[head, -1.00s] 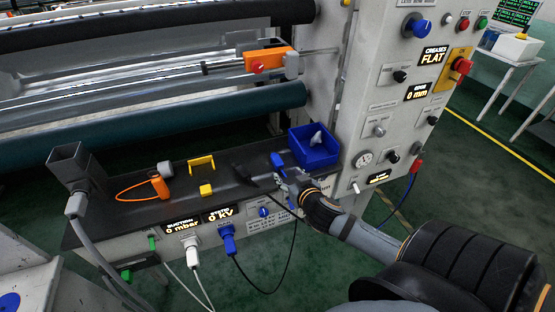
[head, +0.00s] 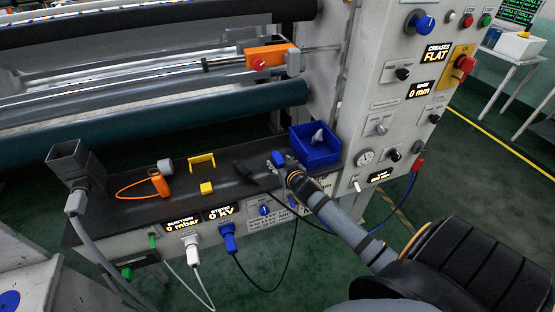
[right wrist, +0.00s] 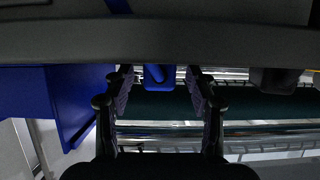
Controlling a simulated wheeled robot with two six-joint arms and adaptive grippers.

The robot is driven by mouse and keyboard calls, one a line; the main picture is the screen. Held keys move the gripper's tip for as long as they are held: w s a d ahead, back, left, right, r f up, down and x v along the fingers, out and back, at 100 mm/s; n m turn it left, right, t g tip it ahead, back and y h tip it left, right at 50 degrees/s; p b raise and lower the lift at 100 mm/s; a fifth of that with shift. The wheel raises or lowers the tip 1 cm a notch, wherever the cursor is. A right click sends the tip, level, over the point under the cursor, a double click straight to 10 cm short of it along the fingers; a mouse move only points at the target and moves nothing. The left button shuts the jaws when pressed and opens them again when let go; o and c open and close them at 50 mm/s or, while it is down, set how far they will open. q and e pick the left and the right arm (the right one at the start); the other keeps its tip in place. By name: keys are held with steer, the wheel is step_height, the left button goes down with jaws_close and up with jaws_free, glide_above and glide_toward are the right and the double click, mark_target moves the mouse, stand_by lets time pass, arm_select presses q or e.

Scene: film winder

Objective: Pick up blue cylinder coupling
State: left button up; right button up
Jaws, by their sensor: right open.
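The blue coupling (head: 278,157) is on the dark shelf, just left of the blue bin. In the right wrist view it shows as a small blue block (right wrist: 157,75) between my finger tips, with a gap on each side. My right gripper (head: 281,167) is open, its fingers on either side of the coupling at shelf level. The gripper partly hides the coupling's lower part in the head view. My right finger pads (right wrist: 160,84) are apart and seem not to touch it. My left gripper is not in view.
The blue bin (head: 316,157) with a pale item stands close to the right gripper. A black object (head: 252,171) lies just left of it. Yellow parts (head: 202,162) and an orange tool (head: 159,183) lie further left. The control panel (head: 385,105) rises at right.

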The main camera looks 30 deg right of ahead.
steer(key=shift+s, duration=0.1)
steer(key=shift+r, duration=0.1)
steer(key=shift+c, duration=1.1)
steer(key=c, duration=1)
jaws_close()
steer(key=shift+r, duration=0.1)
